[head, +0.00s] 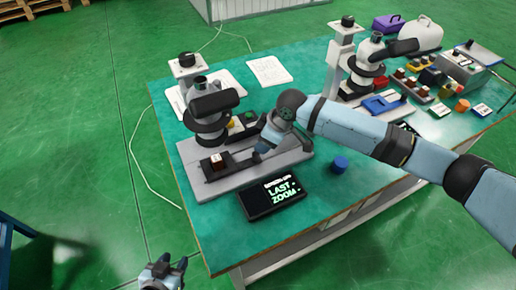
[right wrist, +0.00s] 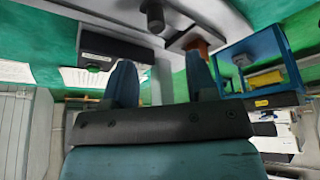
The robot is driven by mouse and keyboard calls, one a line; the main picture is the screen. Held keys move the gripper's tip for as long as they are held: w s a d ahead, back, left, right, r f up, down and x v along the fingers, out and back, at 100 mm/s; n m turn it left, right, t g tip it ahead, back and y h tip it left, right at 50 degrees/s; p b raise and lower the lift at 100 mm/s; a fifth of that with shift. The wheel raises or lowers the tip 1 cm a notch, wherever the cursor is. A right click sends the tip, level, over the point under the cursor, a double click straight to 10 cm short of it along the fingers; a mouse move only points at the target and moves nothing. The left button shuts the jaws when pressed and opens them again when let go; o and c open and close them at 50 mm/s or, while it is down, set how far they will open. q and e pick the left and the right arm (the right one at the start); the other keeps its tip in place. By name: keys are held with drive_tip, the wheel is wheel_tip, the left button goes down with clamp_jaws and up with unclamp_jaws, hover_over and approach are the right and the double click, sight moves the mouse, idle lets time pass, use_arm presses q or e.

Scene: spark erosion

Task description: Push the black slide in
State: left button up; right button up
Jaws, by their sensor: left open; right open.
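The black slide (head: 229,168) lies on the grey base of the left microscope-like unit (head: 208,115), with a small brown-and-white block (head: 217,161) near its left end. My right gripper (head: 260,152) is low over the same base, just right of the slide; I cannot tell whether it touches it. In the right wrist view its two fingers (right wrist: 161,85) are apart with nothing gripped between them. My left gripper (head: 165,264) is open at the bottom edge of the head view, off the table and away from the slide.
A black display reading "LAST ZOOM" (head: 272,197) lies in front of the base. A blue cylinder (head: 340,164) stands to its right. A second similar unit (head: 362,75) stands behind my right arm. The table's front left corner (head: 222,255) is clear.

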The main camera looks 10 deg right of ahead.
drive_tip(key=v, duration=0.5)
drive_tip(key=shift+a, duration=0.1)
drive_tip(key=shift+f, duration=0.1)
drive_tip(key=s+a+f+m+t+y+p, duration=0.4)
drive_tip(key=s+f+p, duration=0.1)
drive_tip(key=s, duration=0.5)
drive_tip(key=s+d+f+m+t+h+p, duration=0.2)
drive_tip(key=s+d+m, duration=0.1)
drive_tip(key=s+d, duration=0.4)
drive_tip(key=s+d+f+m+t+h+p, duration=0.2)
drive_tip(key=s+d+m+t+h, duration=0.1)
drive_tip(key=s+d, duration=0.4)
drive_tip(key=s, duration=0.3)
drive_tip(key=shift+d, duration=0.15)
idle(0.6)
idle(1.4)
